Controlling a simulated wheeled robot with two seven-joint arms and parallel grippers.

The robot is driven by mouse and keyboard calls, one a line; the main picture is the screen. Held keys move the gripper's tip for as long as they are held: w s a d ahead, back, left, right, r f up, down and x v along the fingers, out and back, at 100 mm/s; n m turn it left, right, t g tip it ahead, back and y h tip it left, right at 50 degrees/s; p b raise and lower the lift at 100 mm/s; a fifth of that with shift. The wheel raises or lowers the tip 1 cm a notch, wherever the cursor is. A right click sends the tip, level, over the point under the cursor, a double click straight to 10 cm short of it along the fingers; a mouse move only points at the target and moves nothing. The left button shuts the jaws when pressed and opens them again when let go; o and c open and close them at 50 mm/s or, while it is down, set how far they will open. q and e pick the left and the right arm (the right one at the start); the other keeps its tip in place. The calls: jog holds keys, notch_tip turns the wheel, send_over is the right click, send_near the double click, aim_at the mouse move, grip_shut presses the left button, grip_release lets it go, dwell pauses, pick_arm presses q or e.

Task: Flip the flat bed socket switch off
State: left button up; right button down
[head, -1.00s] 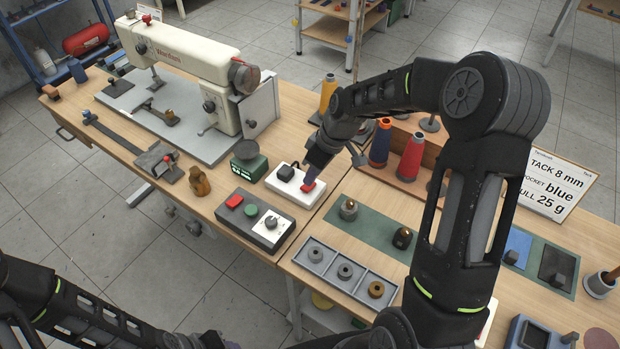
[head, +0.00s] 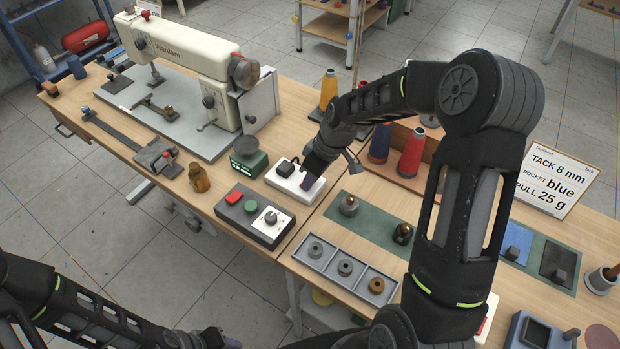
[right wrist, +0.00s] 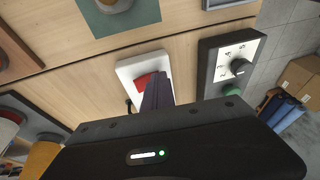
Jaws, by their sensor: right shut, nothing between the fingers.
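The white socket strip (head: 290,189) lies on the table, with a black plug (head: 285,167) in its left part. In the right wrist view the strip (right wrist: 127,69) shows its red rocker switch (right wrist: 147,80), partly covered by my fingers. My right gripper (head: 306,184) is shut and empty, its fingertips pointing down at the switch. They hide the switch in the head view. I cannot tell whether the fingertips touch it or which way the rocker is tilted. My left gripper (head: 228,343) is at the bottom edge of the head view, mostly cut off.
A dark control box (head: 245,222) with a red button, a green button and a dial stands just in front of the strip. A green device (head: 249,164) is left of it. The sewing machine (head: 185,55) stands behind. Thread spools (head: 412,153) stand to the right.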

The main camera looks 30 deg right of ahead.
jog(key=shift+w+d+r, duration=0.2)
jog(key=shift+w+d, duration=0.2)
jog(key=shift+d, duration=0.25)
